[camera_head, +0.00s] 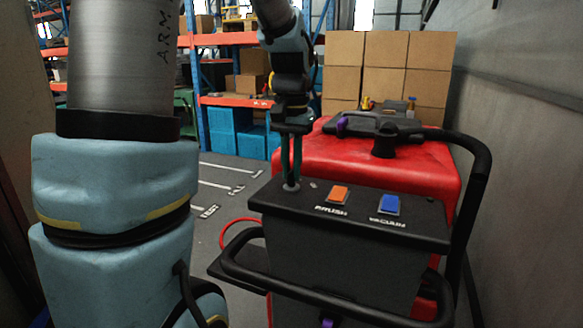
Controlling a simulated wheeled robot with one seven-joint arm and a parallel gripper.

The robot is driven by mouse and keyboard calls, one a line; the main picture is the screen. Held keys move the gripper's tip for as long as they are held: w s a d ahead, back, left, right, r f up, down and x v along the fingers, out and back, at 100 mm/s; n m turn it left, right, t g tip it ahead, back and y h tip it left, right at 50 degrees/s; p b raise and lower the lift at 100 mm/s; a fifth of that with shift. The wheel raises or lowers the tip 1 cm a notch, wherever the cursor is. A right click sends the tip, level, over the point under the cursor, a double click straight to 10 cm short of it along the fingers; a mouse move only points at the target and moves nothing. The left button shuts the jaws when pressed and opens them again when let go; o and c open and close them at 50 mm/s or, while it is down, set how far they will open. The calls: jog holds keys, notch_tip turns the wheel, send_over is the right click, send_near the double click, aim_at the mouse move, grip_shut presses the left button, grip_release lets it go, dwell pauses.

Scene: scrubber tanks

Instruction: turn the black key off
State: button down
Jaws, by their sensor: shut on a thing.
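The red and black scrubber has a dark control panel (350,228) on top, facing me. My gripper (291,177) points straight down at the panel's back left corner. Its fingers are shut on the black key, at a small round grey key base (291,187). The key itself is mostly hidden between the fingertips, so its turn angle cannot be told. To the right on the panel are an orange switch (338,193) marked BRUSH and a blue switch (389,204) marked VACUUM.
A black handlebar (320,300) runs along the panel's front, and a black rail (483,190) curves along the right. The red tank (430,165) stands behind the panel. A grey wall (530,150) is close on the right.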

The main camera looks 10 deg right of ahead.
aim_at(291, 171)
jog(key=c, duration=0.9)
grip_release()
jog(key=shift+o, duration=0.2)
notch_tip(291, 171, up, 11)
jog(key=b, duration=0.1)
jog(key=shift+b, duration=0.4)
jog(key=shift+f, duration=0.1)
